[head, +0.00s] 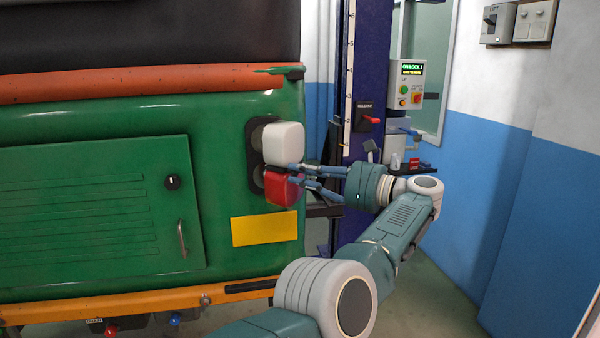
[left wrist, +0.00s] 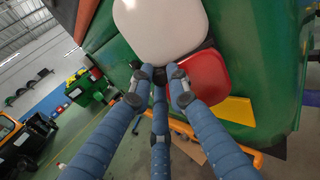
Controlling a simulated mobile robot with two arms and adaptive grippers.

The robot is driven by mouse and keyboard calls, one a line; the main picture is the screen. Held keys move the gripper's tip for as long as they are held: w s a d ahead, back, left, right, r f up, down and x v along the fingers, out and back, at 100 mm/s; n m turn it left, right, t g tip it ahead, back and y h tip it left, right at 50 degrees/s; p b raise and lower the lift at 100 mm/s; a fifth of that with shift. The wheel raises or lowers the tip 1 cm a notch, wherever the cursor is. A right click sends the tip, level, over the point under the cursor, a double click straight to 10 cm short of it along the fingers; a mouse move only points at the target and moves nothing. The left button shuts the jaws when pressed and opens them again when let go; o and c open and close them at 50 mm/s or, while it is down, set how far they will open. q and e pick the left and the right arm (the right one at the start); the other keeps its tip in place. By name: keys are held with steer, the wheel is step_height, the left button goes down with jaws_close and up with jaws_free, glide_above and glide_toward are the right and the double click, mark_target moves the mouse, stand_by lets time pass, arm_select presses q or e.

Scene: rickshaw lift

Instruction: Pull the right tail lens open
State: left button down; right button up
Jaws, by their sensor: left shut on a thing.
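The right tail lens has a white upper part (head: 284,143) and a red lower part (head: 279,190). It stands out to the right of its black backing (head: 253,155), where dark round fittings show. My left gripper (head: 294,175) is shut on the lens near where the white and red parts meet. In the left wrist view its blue fingers (left wrist: 160,75) reach the lower edge of the white part (left wrist: 160,28), beside the red part (left wrist: 196,78). The exact contact is hard to see. My right gripper is not in view.
The green rickshaw body (head: 220,150) fills the left side, with a yellow plate (head: 264,229) below the lens. A blue lift post (head: 367,70) with a control box (head: 408,84) stands behind my gripper. Open floor (head: 440,290) lies at the right.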

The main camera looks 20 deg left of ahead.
arm_select(q)
steer(key=shift+r, duration=0.5)
steer(key=c, duration=1.7)
jaws_free()
steer(key=shift+w, duration=0.1)
steer(key=shift+o, duration=0.2)
steer(key=shift+f, duration=0.35)
steer(key=shift+a+f, duration=0.1)
